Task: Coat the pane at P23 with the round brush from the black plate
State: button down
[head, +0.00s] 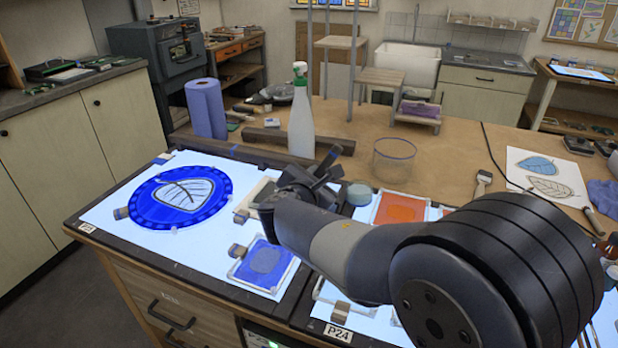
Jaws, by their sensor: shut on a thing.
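My gripper (303,184) is over the inner edge of the left light panel, partly hidden by its own arm. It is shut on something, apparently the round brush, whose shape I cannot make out. A round blue pane (146,205) with a pale leaf lies on the left light panel (110,198), left of my gripper. The small label (87,228) at that panel's left corner is too small to read surely. A square pane with blue paint (264,262) lies below my gripper. The label P24 (338,332) marks the right panel. I cannot identify the black plate.
A spray bottle (301,115), a blue roll (206,108) and a clear jar (394,159) stand behind the panels. An orange pane (399,209) lies right of my gripper. Leaf drawings (547,176) lie at right. Small clamps sit around the panes.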

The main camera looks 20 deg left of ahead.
jog(key=shift+d, duration=0.35)
jog(key=shift+r, duration=0.1)
notch_tip(320, 180, up, 5)
jog(key=p, duration=0.3)
jog(key=shift+p, duration=0.4)
